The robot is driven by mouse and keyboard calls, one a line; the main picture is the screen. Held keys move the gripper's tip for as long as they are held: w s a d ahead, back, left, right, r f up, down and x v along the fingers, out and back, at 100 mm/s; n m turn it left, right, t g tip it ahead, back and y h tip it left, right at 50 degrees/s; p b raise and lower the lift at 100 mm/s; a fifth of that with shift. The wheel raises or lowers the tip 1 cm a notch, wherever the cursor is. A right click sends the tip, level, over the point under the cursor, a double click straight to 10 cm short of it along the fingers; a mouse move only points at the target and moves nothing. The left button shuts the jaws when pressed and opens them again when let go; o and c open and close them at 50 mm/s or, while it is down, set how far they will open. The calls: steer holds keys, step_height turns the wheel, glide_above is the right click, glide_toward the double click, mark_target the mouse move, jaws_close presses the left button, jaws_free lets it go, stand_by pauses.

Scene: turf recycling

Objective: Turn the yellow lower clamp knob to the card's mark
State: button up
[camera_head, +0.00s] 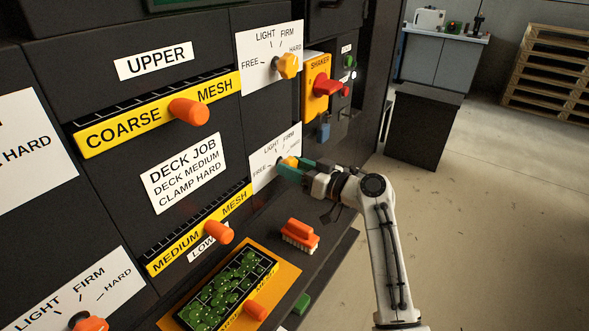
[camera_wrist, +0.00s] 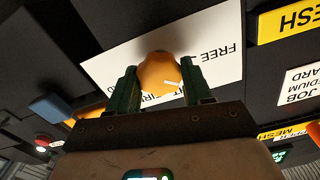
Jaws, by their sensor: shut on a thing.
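The yellow lower clamp knob (camera_head: 289,161) sits on a white dial plate (camera_head: 261,168) marked FREE, LIGHT and FIRM; HARD is hidden behind my gripper. My gripper (camera_head: 293,166) has its green fingers on either side of the knob. In the wrist view the knob (camera_wrist: 158,76) is between both fingers, and the dial plate (camera_wrist: 217,68) appears upside down. A short white line on the knob points right in that view, on the side where FREE is printed. The white card (camera_head: 185,172) reads DECK JOB, DECK MEDIUM, CLAMP HARD.
Above is the upper clamp knob (camera_head: 288,65), beside a yellow shaker switch box (camera_head: 317,88). An orange-handled brush (camera_head: 300,235) and a tray of green pieces (camera_head: 228,290) lie on the ledge below. Orange drawer handles (camera_head: 189,111) stick out at left. Floor is open at right.

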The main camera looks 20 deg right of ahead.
steer(key=m+p, duration=0.1)
steer(key=m, duration=0.5)
steer(key=shift+r, duration=0.1)
steer(key=m+p, duration=0.3)
steer(key=m, duration=0.3)
steer(key=shift+d+m, duration=0.1)
steer(key=shift+m, duration=0.3)
steer(key=m+p, duration=0.2)
steer(key=m, duration=0.1)
steer(key=shift+m+p, duration=0.3)
steer(key=m+p, duration=0.2)
steer(key=m, duration=0.1)
steer(key=shift+m, duration=0.3)
steer(key=shift+f+m+p, duration=0.2)
steer(key=shift+m+p, duration=1.75)
steer(key=shift+m, duration=0.75)
steer(key=shift+f, duration=0.1)
steer(key=o, duration=1)
